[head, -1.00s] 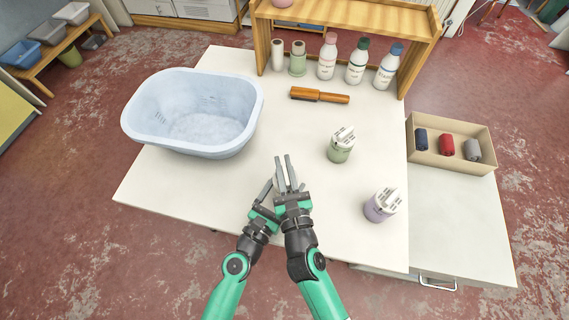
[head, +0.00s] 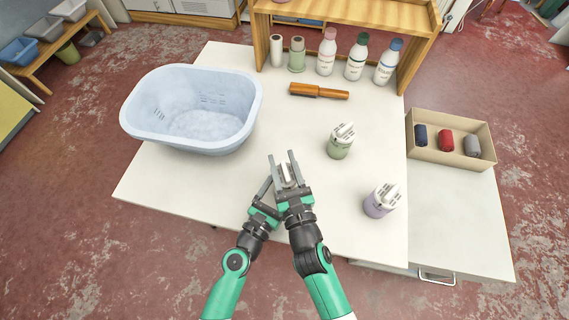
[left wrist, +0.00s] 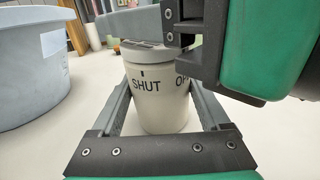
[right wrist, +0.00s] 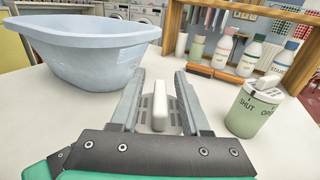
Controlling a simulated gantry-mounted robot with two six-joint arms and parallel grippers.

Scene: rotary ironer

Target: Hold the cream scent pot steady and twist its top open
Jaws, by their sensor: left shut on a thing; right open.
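The cream scent pot (left wrist: 158,98) stands upright between the fingers of my left gripper (left wrist: 163,112), which is shut on its body. Its side reads SHUT, with part of a second word to the right. The pot's top (right wrist: 160,104) has a raised pale ridge, visible between the open fingers of my right gripper (right wrist: 155,92). In the head view, my right gripper (head: 281,157) is over the pot, hiding most of it, and my left gripper (head: 269,187) is low beside it. I cannot tell whether the right fingers touch the ridge.
A green pot (head: 340,146) and a lilac pot (head: 380,202) stand to the right. A pale blue basin (head: 190,112) is at the left, a wooden-handled brush (head: 320,92) behind. Bottles line the wooden shelf (head: 262,40). A box (head: 450,160) of rolls sits at the right.

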